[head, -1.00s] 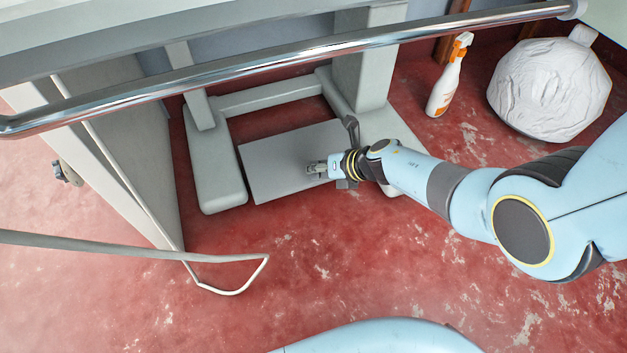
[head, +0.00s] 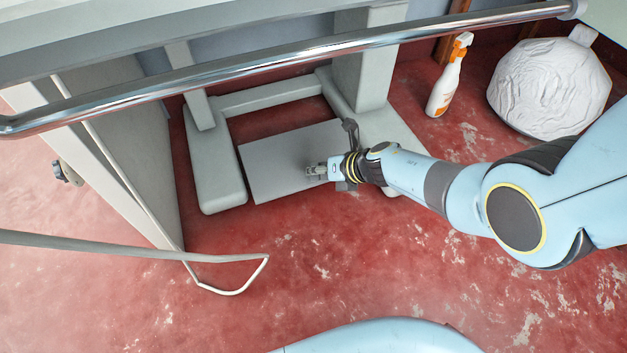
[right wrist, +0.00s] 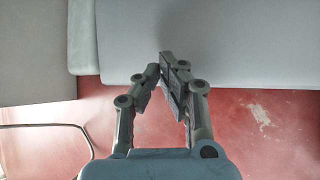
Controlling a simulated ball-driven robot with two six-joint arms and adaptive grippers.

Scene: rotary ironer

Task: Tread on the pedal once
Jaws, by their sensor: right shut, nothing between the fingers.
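The pedal (head: 280,165) is a flat grey plate low between the feet of the ironer's stand. My right gripper (head: 311,171) is shut and empty, over the right part of the pedal in the head view. In the right wrist view the pedal (right wrist: 240,45) fills the upper right, and the shut fingertips (right wrist: 172,62) overlap its near edge. A faint dark shade lies on the plate by the fingertips. I cannot tell whether they touch it. My left gripper is not in view.
The ironer's grey foot (head: 216,180) stands left of the pedal. A chrome bar (head: 290,65) crosses above. A spray bottle (head: 448,80) and a white wrapped bundle (head: 550,85) stand at the back right. A bent pale rod (head: 130,250) lies across the left. The red floor in front is clear.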

